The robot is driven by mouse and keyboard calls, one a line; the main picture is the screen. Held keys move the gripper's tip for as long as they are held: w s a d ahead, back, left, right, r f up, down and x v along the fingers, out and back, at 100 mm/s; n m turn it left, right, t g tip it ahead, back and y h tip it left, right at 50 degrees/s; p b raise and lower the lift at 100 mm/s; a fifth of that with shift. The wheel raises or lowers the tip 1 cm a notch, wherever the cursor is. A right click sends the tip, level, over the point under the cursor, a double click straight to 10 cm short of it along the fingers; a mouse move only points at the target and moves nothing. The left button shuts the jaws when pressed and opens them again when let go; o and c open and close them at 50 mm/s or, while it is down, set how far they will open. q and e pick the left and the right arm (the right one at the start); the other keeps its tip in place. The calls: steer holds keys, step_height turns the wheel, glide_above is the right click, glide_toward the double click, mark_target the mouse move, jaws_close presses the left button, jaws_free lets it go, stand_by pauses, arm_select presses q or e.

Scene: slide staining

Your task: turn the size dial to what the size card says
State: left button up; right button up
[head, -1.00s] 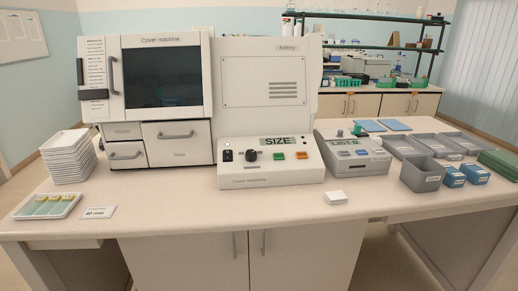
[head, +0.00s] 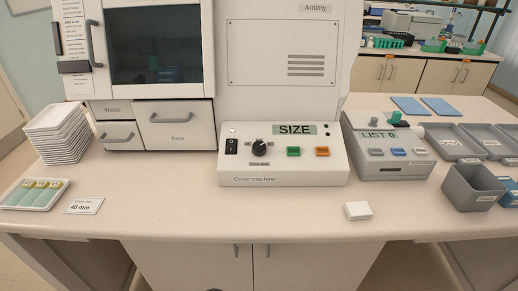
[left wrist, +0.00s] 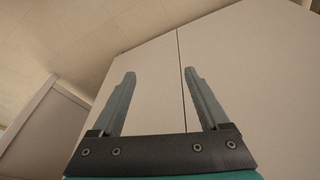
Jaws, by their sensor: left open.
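The size card (head: 85,206) lies at the left front of the table and reads 40 mm. My left gripper (left wrist: 158,100) shows only in the left wrist view. It is open and empty, in front of the pale cabinet doors, away from the dial. My right gripper is in no view.
A black switch (head: 231,146), a green button (head: 293,152) and an orange button (head: 322,152) flank the dial. A slide tray (head: 12,205) and stacked white trays (head: 66,142) stand left. A small white block (head: 358,211) lies in front. The table front is mostly clear.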

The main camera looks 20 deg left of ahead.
arm_select(q)
steer(key=shift+m+t+h, duration=0.5)
steer(key=shift+m+h, duration=0.1)
steer(key=shift+h, duration=0.1)
steer(key=w+d+r+p, duration=0.1)
steer(key=w+r, duration=0.3)
steer(key=r, duration=0.7)
steer(key=w+d+r+p, duration=0.1)
steer(key=w+d+r, duration=0.2)
steer(key=r, duration=0.7)
steer(key=w+d+r+p, duration=0.1)
steer(key=w+d+r, duration=0.2)
steer(key=r, duration=0.8)
steer(key=shift+w+d+r, duration=0.2)
steer(key=shift+w, duration=0.2)
steer(key=shift+w+d+r, duration=0.15)
steer(key=shift+w+d, duration=0.05)
steer(key=shift+w, duration=0.2)
steer(key=w+a+r+n+y, duration=0.1)
steer(key=w+a+r, duration=0.1)
steer(key=w+r, duration=0.35)
steer(key=n+y, duration=0.2)
steer(key=n, duration=0.3)
glide_toward(259, 146)
steer(key=x, duration=0.8)
steer(key=shift+f+b, duration=0.3)
steer(key=shift+f, duration=0.05)
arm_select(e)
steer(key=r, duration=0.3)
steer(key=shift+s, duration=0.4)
